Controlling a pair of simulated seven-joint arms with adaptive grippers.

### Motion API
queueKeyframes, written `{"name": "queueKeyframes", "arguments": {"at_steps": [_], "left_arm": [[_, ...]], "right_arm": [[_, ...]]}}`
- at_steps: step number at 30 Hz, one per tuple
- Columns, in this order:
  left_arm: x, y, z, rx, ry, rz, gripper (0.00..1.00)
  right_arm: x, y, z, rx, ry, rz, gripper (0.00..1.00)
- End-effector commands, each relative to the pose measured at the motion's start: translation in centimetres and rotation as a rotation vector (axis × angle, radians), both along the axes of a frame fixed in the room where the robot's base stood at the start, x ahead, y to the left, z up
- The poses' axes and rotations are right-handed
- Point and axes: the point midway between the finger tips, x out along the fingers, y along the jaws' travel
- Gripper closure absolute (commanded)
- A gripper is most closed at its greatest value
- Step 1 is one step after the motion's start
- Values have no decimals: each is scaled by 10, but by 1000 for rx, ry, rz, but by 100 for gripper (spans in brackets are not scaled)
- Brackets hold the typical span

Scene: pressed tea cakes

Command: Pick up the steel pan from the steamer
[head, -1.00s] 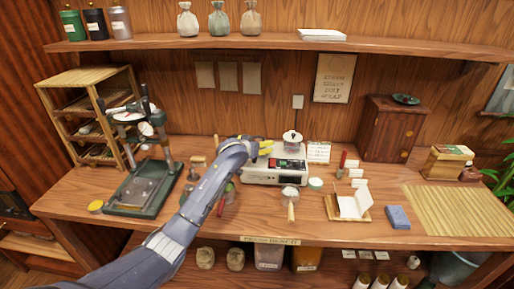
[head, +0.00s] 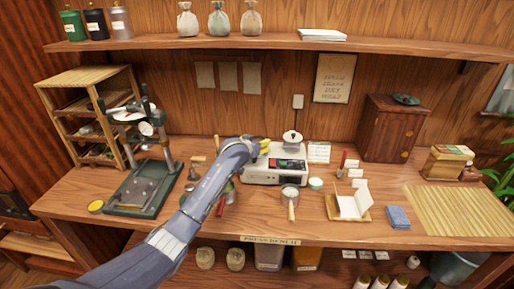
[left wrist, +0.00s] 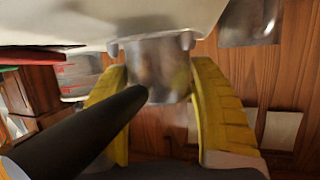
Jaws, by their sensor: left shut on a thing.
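The steamer (head: 258,178) is a pale box with a dark front panel in the middle of the bench. My left gripper (head: 264,146) is at its upper left, with its yellow fingers at the top. In the left wrist view the steel pan (left wrist: 160,62) is a shiny, blurred cup between the yellow fingers of my left gripper (left wrist: 157,80), which is shut on it. A dark rod, perhaps its handle, runs from it to the lower left. The pan is hard to make out in the head view. My right gripper is not in view.
A second steel vessel (head: 291,138) stands at the steamer's right. A green press (head: 145,190) stands to the left. A small pan with a wooden handle (head: 290,195) lies in front.

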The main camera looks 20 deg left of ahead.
Motion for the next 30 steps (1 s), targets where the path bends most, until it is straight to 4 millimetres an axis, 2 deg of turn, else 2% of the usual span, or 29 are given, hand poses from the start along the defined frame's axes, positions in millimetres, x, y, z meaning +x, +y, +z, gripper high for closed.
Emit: {"name": "queueKeyframes", "arguments": {"at_steps": [3,10,14,20,30], "left_arm": [[0,0,2,-2,-3,-1,78],[1,0,3,-1,-4,0,78],[1,0,12,0,-5,0,78],[1,0,46,-1,-8,-1,78],[0,-1,125,-2,-7,-1,78]], "right_arm": [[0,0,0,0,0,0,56],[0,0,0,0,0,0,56],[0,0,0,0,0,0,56],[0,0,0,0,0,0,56],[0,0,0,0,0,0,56]]}}
